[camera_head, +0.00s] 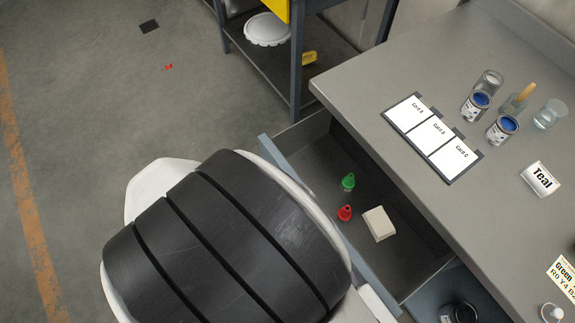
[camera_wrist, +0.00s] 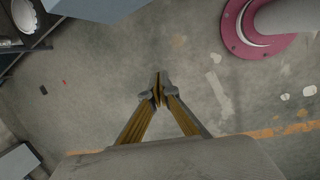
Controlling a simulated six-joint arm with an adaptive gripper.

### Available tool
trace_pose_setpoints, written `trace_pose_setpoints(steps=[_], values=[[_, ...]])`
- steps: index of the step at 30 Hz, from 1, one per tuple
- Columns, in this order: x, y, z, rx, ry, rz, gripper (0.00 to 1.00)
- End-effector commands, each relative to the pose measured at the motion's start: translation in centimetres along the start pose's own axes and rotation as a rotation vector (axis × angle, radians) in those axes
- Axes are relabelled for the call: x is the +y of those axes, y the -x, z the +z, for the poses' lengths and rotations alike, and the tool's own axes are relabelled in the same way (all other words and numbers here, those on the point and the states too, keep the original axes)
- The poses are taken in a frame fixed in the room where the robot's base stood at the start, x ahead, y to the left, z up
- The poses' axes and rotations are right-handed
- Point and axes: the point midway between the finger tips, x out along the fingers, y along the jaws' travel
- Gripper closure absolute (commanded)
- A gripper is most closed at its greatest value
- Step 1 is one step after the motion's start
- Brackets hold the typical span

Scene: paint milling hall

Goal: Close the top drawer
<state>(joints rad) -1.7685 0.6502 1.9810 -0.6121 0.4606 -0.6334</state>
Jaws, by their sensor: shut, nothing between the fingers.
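The top drawer (camera_head: 300,137) stands pulled out from under the grey worktop in the head view. Inside it lie a green item (camera_head: 348,181), a red item (camera_head: 345,213) and a pale block (camera_head: 379,224). My arm covers part of the view left of the drawer and hides some of its front. My gripper (camera_wrist: 158,88) shows in the wrist view with its fingertips together and nothing between them. Bare floor lies behind it there. The head view does not show the gripper.
On the worktop (camera_head: 370,80) are a card holder (camera_head: 433,138), blue paint tins (camera_head: 502,128), glass jars and a Teal label (camera_head: 540,179). A shelf rack (camera_head: 296,70) stands behind the drawer. A pink floor ring (camera_wrist: 236,30) surrounds a pale column. Floor at left is mostly clear.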

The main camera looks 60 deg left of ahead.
Motion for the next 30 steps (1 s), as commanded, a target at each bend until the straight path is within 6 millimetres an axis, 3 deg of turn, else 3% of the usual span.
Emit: trace_pose_setpoints(steps=[1,3,9,30], values=[[-2.1,-0.2,0.4,-0.05,0.06,-0.036,1.0],[-4.1,-0.2,1.5,-0.112,0.118,-0.074,1.0],[-7.2,0.2,3.7,-0.225,0.218,-0.134,1.0],[-7.7,-0.4,4.4,-0.247,0.232,-0.144,1.0]])
